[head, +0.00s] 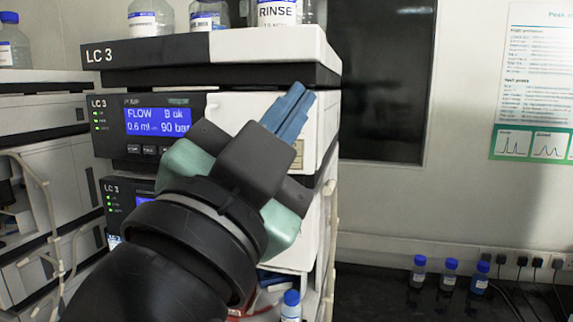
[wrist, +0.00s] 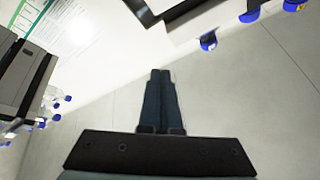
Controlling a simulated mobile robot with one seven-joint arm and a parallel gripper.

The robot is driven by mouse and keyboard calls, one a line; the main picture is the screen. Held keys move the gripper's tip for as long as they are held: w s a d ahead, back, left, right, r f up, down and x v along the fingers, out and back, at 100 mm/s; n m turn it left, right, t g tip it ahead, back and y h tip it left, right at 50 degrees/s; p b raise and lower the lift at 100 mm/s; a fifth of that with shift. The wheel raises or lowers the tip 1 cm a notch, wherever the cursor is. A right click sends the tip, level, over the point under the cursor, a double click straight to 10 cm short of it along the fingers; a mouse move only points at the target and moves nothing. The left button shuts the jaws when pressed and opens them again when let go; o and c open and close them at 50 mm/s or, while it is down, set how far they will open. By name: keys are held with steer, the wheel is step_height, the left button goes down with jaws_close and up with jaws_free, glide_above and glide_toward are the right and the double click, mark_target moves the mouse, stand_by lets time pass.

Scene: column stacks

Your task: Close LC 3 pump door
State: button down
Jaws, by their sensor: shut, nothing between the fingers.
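The LC 3 stack (head: 150,52) stands at the left centre of the head view. Its upper module has a lit blue display (head: 157,120) reading FLOW and 90 bar. A plain white front panel (head: 232,104), which looks like the pump door, lies right of the display; my gripper covers much of it, and I cannot tell if it is ajar. My gripper (head: 297,98) is shut and empty, its blue fingers pointing up and right in front of that panel. Contact is unclear. The shut fingers also show in the wrist view (wrist: 161,76), over pale wall or floor.
A second LC 3 module (head: 115,187) sits below, partly hidden by my arm. Bottles, including RINSE (head: 277,13), stand on top. Tubing (head: 328,215) runs down the right side. Small blue-capped bottles (head: 449,274) stand on the dark bench at right. Another stack (head: 45,110) stands left.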

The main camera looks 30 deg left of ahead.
steer(key=s+a+f+m+g+y+p, duration=0.1)
steer(key=s+a+f+m+g, duration=0.15)
steer(key=s+a+m, duration=0.35)
steer(key=s+a+f+m+g+p, duration=0.1)
steer(key=s+a+f+m+g, duration=0.2)
steer(key=a, duration=0.4)
steer(key=w+a+p, duration=0.2)
steer(key=w+p, duration=0.5)
steer(key=w, duration=0.5)
steer(key=shift+w+a+r, duration=0.15)
steer(key=shift+w+r, duration=0.05)
steer(key=shift+r, duration=0.2)
steer(key=b, duration=0.2)
steer(key=w+a+m+h+b, duration=0.1)
steer(key=b, duration=0.1)
steer(key=shift+w+a+b, duration=0.2)
steer(key=shift+w+b, duration=0.1)
steer(key=shift+b, duration=0.05)
